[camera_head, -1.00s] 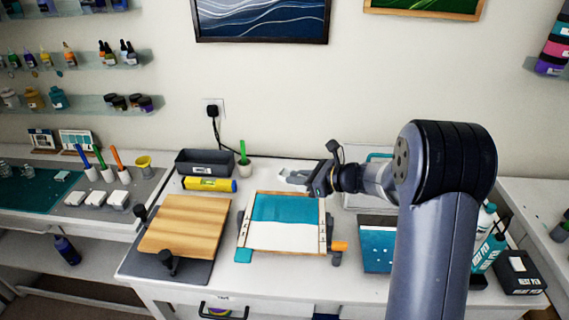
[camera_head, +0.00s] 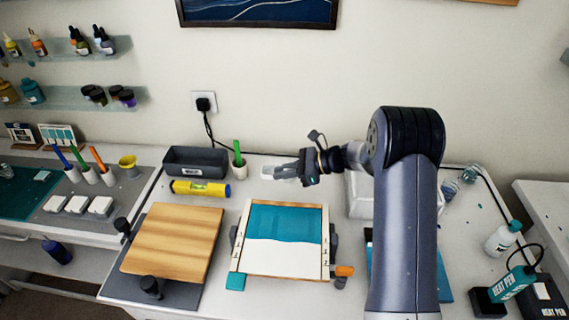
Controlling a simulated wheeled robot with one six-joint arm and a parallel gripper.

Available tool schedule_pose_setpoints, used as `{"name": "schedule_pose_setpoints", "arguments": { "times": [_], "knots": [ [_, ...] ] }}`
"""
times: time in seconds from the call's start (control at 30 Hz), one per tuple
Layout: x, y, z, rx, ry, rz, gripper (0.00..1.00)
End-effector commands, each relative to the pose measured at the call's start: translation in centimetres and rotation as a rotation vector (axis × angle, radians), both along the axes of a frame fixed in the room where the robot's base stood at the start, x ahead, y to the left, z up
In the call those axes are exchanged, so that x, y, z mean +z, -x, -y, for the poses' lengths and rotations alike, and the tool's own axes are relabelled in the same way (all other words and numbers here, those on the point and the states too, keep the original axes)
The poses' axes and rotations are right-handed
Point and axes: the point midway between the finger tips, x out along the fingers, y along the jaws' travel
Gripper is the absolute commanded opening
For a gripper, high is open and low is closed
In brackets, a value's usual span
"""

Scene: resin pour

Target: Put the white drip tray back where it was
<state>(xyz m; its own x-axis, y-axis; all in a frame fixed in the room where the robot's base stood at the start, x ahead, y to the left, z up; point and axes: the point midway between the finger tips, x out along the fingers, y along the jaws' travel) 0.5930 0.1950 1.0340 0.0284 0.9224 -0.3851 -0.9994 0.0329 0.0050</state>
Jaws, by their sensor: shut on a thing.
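My gripper (camera_head: 281,172) is above the back of the white worktable, left of my arm, with its jaws pointing left. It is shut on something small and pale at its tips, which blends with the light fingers. I cannot tell for sure whether this is the white drip tray. A white, box-like thing (camera_head: 358,198) stands on the table behind my forearm, partly hidden by it. A wooden frame (camera_head: 325,240) around a teal and white panel (camera_head: 283,225) lies in front of the gripper, apart from it.
A dark grey bin (camera_head: 196,162), a yellow level (camera_head: 200,188) and a cup with a green stick (camera_head: 239,165) are left of the gripper. A wooden board (camera_head: 172,243) lies front left. A white bottle (camera_head: 502,238) and heat pen (camera_head: 512,283) are at right. Bare tabletop shows around the frame.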

Motion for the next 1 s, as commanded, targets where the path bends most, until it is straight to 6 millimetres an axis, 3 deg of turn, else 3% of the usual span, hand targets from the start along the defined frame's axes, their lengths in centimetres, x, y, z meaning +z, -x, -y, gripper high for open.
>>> {"name": "schedule_pose_setpoints", "arguments": {
  "times": [0.37,0.8,1.0],
  "knots": [
    [-2.4,0.0,0.0,-0.002,-0.001,0.001,0.0],
    [-7.0,0.0,0.0,-0.001,-0.001,0.0,0.0],
    [-7.8,0.0,0.0,-0.001,-0.001,0.002,0.0]
  ]
}}
